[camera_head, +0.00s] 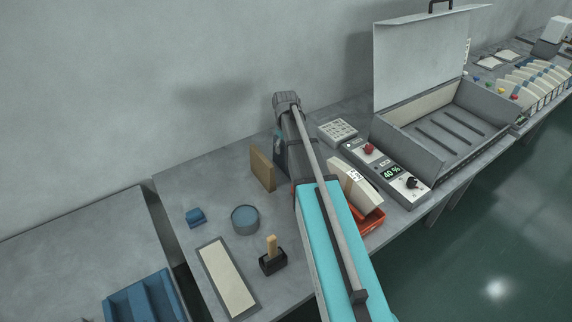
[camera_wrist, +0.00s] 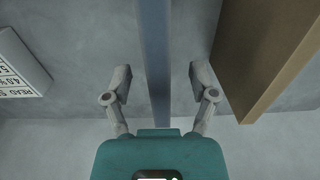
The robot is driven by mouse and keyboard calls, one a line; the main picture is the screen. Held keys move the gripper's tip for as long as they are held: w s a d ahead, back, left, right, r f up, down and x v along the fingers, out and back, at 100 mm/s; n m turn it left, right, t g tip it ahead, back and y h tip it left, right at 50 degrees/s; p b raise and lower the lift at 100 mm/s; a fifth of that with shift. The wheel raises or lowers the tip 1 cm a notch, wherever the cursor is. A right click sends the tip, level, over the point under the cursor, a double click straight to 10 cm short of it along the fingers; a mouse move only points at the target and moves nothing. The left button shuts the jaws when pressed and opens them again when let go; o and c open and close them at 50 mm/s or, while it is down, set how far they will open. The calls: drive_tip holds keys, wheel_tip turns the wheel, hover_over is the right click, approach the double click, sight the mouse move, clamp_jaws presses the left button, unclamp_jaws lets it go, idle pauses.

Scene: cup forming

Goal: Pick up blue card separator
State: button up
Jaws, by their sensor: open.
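The blue card separator (camera_wrist: 154,35) shows in the wrist view as a narrow upright blue-grey strip, seen edge-on. It runs down between the two fingers of my gripper (camera_wrist: 161,82). My gripper is open, with one finger on each side of the strip and a visible gap on both sides. The separator's lower end is hidden behind the teal gripper body. In the head view my arm covers most of this spot, and I cannot make out the fingers there.
A brown board (camera_head: 262,168) stands close beside it; it also shows in the wrist view (camera_wrist: 268,55). A white printed card (camera_wrist: 18,65) is on the other side. A round blue-grey container (camera_head: 245,220), a stamp (camera_head: 272,258) and an orange tray (camera_head: 371,222) are nearby.

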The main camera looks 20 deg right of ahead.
drive_tip(key=shift+f+b, duration=1)
drive_tip(key=shift+f, duration=0.3)
clamp_jaws()
